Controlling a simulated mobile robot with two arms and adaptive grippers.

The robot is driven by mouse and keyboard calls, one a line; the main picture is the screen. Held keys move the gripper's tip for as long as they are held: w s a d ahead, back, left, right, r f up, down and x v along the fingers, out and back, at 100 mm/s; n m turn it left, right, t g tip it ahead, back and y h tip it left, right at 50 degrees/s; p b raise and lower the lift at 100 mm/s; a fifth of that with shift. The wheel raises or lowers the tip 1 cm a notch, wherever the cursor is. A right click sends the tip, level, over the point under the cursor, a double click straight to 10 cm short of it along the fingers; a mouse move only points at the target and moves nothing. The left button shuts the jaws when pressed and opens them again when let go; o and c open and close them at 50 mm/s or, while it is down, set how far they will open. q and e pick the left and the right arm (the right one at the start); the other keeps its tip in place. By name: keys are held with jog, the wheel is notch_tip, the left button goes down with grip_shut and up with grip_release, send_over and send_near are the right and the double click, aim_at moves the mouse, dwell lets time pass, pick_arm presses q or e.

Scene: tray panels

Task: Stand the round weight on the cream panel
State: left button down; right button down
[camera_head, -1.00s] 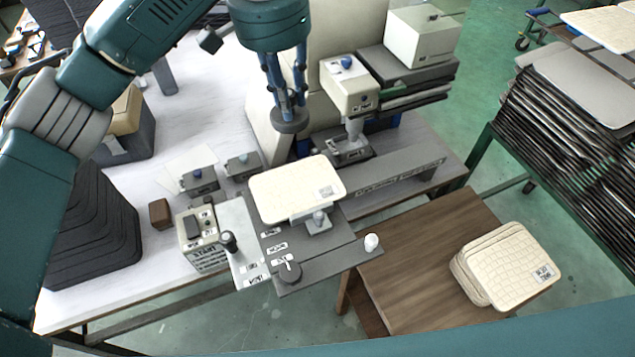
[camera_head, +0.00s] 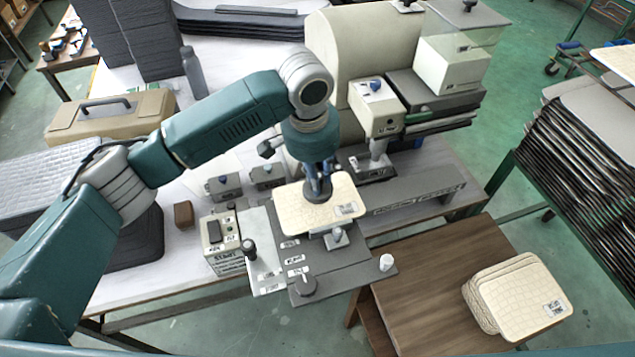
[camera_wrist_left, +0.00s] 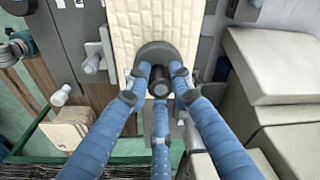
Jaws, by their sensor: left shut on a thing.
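The cream panel (camera_head: 291,212) lies flat on the grey machine fixture in the head view, with a small printed label at its right end. It also shows in the left wrist view (camera_wrist_left: 150,22). The round weight (camera_head: 317,192) is a dark grey disc with a black knob. My left gripper (camera_head: 320,178) points down and is shut on the weight. In the left wrist view the blue fingers close around the knob of the weight (camera_wrist_left: 149,54). The weight is over the panel's upper middle; I cannot tell if its base touches the panel. My right gripper is not in view.
A cream machine head (camera_head: 376,108) stands just right of the panel. A control box (camera_head: 222,240) and a black-knobbed lever (camera_head: 249,248) stand at left. A stack of cream panels (camera_head: 518,292) lies on the brown table (camera_head: 425,300), whose left part is clear.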

pick_arm(q)
jog(key=shift+f, duration=1.5)
jog(key=shift+p, duration=0.3)
jog(key=c, duration=1.7)
grip_release()
jog(key=shift+f, duration=0.15)
jog(key=shift+o, duration=0.9)
jog(key=r, duration=0.3)
jog(key=r+b, duration=0.1)
jog(key=r, duration=0.3)
jog(key=s+r+b, duration=0.1)
jog(key=r, duration=0.3)
jog(key=shift+a, duration=0.35)
jog(key=shift+s+a+r+b, duration=0.1)
jog(key=shift+r+b, duration=0.2)
jog(key=shift+r, duration=0.35)
